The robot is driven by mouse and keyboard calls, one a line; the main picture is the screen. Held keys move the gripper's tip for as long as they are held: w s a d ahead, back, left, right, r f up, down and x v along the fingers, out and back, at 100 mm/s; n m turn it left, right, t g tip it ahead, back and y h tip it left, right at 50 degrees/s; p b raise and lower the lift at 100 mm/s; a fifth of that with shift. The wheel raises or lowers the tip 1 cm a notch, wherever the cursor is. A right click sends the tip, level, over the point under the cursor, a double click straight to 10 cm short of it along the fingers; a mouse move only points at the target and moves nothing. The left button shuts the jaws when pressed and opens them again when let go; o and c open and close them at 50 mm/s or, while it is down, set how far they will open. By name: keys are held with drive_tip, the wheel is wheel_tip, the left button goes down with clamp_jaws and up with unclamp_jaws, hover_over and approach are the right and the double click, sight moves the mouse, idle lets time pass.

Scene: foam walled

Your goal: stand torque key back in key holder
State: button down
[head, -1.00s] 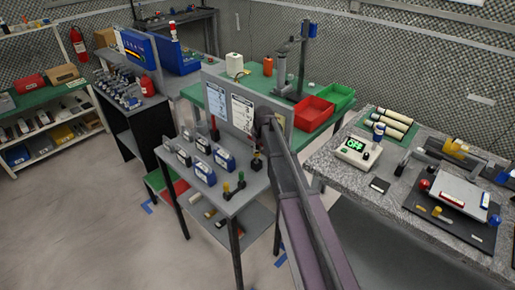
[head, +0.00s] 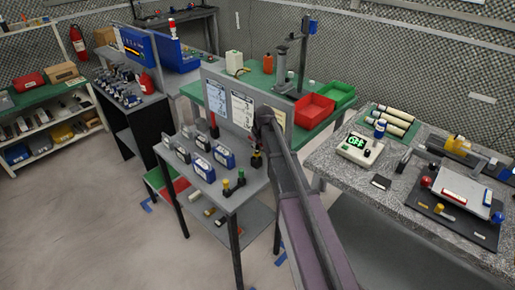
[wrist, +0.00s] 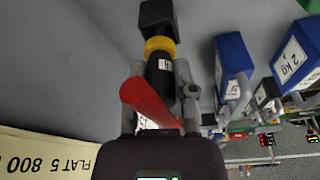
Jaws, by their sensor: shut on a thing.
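In the wrist view my gripper (wrist: 160,100) is shut on the torque key, whose red handle (wrist: 148,100) slants up toward the camera between the fingers. A black barrel with a yellow ring and a small white label (wrist: 160,68) lies just beyond. A black block (wrist: 157,18) is at its far end. I cannot tell whether these belong to the key or to a holder. In the head view my gripper (head: 257,150) is at the right rear of a small grey table, partly hidden by my arm. The key's lower end is hidden, and I cannot identify the key holder surely.
Blue weights (wrist: 234,62) stand to the right in the wrist view. Yellow-topped (head: 226,184) and green-topped (head: 241,176) pieces stand near the table's front. A grey panel with papers (head: 242,108) rises behind. A red-topped rod (head: 213,121) stands to the left.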

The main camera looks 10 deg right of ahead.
drive_tip(key=shift+c, duration=1.8)
unclamp_jaws()
drive_tip(key=p+v, duration=0.3)
drive_tip(key=w+p+v, duration=0.1)
drive_tip(key=p+v, duration=0.3)
drive_tip(key=w+a+p+v, duration=0.1)
drive_tip(key=p+v, duration=0.3)
drive_tip(key=shift+w+r, duration=0.25)
drive_tip(key=shift+r, duration=0.1)
drive_tip(key=s+d+m+g+h, duration=0.1)
drive_tip(key=s+m, duration=0.3)
drive_tip(key=s, duration=2.4)
drive_tip(key=shift+s+f+g, duration=0.3)
drive_tip(key=shift+g, duration=0.5)
